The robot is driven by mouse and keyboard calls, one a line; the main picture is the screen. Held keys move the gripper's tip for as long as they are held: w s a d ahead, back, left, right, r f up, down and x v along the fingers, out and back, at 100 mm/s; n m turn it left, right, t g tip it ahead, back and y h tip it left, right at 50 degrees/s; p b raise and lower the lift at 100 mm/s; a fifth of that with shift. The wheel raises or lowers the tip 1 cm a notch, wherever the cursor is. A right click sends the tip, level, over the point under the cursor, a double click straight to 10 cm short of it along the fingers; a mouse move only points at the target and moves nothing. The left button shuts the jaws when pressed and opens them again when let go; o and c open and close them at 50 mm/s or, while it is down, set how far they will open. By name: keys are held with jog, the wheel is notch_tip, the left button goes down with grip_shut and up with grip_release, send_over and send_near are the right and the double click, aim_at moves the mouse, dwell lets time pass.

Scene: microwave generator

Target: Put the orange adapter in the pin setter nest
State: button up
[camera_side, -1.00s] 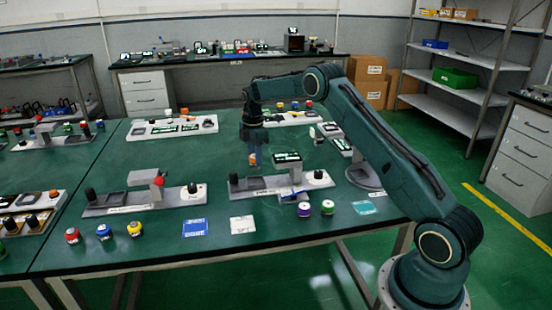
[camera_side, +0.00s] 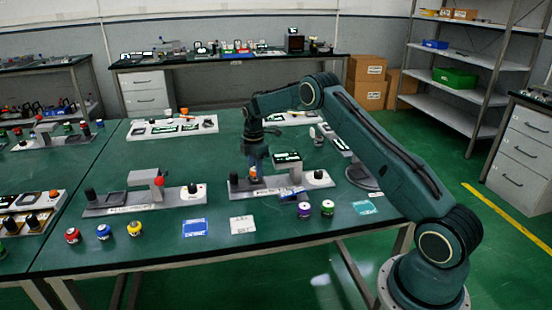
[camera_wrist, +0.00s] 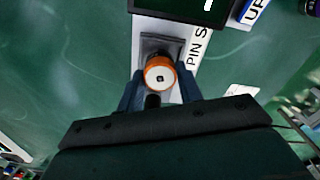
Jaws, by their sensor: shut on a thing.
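The orange adapter (camera_wrist: 159,77), with a white top and a small dark centre, is between the two blue fingers of my gripper (camera_wrist: 160,86), which is shut on it. In the side view my gripper (camera_side: 254,170) points down at the left end of the pin setter (camera_side: 274,191), and a bit of orange shows at its tips. In the wrist view the pin setter's label (camera_wrist: 197,45) reads "PIN S". Its dark grey square nest (camera_wrist: 158,43) is partly covered by the adapter, which overlaps its near edge. I cannot tell whether the adapter touches the nest.
A dark screen block (camera_side: 288,158) stands right of my gripper on the pin setter. A dark knob (camera_wrist: 152,101) is close to the fingers. Another station (camera_side: 140,200) is to the left.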

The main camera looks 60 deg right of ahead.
jog(key=shift+f, duration=0.6)
dwell(0.6)
jog(key=o, duration=1.1)
jog(key=shift+o, duration=0.2)
notch_tip(320, 180, up, 14)
